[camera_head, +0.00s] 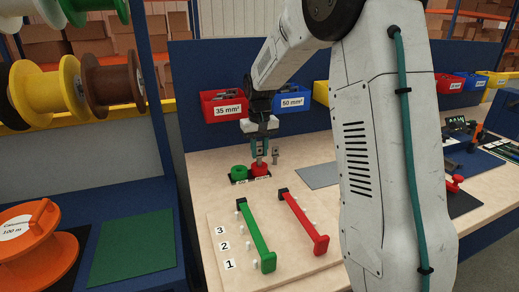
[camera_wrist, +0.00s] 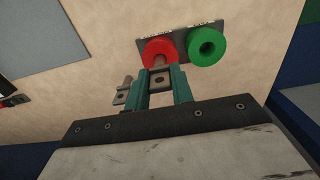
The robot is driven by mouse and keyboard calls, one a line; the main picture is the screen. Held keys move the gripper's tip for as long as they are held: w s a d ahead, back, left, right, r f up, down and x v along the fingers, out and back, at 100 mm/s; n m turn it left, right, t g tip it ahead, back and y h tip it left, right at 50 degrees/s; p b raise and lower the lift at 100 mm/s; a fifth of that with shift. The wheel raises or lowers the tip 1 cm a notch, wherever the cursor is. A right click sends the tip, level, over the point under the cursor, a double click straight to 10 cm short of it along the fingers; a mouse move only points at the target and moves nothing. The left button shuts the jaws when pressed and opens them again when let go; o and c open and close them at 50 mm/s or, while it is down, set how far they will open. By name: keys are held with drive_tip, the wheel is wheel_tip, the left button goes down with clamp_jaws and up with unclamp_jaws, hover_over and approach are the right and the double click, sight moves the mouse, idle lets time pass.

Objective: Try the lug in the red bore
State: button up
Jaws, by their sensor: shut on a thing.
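The red bore (camera_wrist: 150,50) is a red ring on a dark plate, beside a green ring (camera_wrist: 207,46). In the head view the red ring (camera_head: 260,171) and green ring (camera_head: 239,174) stand on the bench. My gripper (camera_wrist: 161,84) has teal fingers shut on a metal lug (camera_wrist: 161,78), its flat holed palm between them. The lug's copper-coloured barrel points at the red ring and overlaps its opening; I cannot tell how deep it sits. In the head view my gripper (camera_head: 260,152) is directly above the red ring.
A second lug (camera_head: 275,157) stands upright just right of my gripper; it also shows in the wrist view (camera_wrist: 122,95). A board (camera_head: 270,235) with green and red bars lies in front. Red (camera_head: 223,104) and blue (camera_head: 291,103) bins stand behind. A grey mat (camera_head: 318,174) lies right.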

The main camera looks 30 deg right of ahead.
idle(0.3)
drive_tip(key=o, duration=1.1)
drive_tip(key=shift+c, duration=0.2)
wheel_tip(320, 180, up, 8)
drive_tip(key=shift+f, duration=0.1)
